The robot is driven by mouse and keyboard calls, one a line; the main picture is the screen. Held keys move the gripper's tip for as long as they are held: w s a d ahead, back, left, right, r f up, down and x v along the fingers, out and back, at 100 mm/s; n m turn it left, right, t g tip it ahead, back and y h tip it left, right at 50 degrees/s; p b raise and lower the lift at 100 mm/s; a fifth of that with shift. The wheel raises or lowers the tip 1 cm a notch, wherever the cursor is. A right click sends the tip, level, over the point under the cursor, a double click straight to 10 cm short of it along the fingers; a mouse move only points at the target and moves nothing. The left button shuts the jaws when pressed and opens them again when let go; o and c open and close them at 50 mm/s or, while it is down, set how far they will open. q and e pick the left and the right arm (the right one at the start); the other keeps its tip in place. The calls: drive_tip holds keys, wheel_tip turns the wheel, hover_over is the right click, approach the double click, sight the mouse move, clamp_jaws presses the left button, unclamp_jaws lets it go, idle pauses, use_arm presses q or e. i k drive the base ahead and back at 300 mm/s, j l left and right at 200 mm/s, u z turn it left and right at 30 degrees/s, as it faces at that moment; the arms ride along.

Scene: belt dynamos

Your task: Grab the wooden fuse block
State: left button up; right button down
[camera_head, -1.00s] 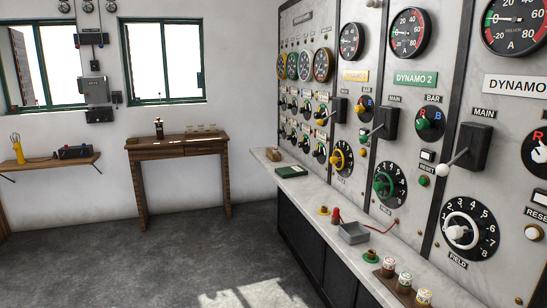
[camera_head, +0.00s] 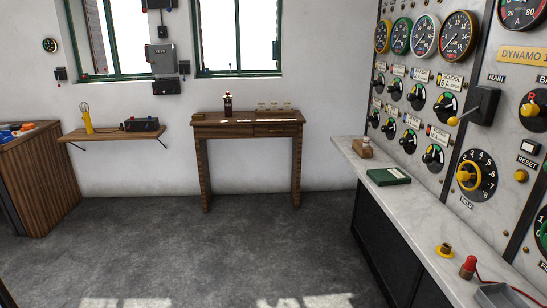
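A small brown block (camera_head: 362,147) with a paler, raised top sits at the far end of the marble ledge (camera_head: 412,222), just behind a green book (camera_head: 388,176). It looks like wood, but it is too small to tell for sure that it is the fuse block. Nothing is touching it except the ledge. Neither of my grippers shows in this view.
The grey floor (camera_head: 230,250) ahead is open. A wooden table (camera_head: 248,118) stands against the back wall, with a wall shelf (camera_head: 112,136) and a wooden cabinet (camera_head: 40,180) to its left. The dynamo panel (camera_head: 500,150) rises behind the ledge.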

sight(364, 150)
drive_tip(key=i, duration=0.6)
drive_tip(key=i+j+z, duration=0.15)
drive_tip(key=i, duration=0.5)
drive_tip(key=i+j, duration=0.1)
drive_tip(key=i, duration=0.5)
drive_tip(key=l+z, duration=0.05)
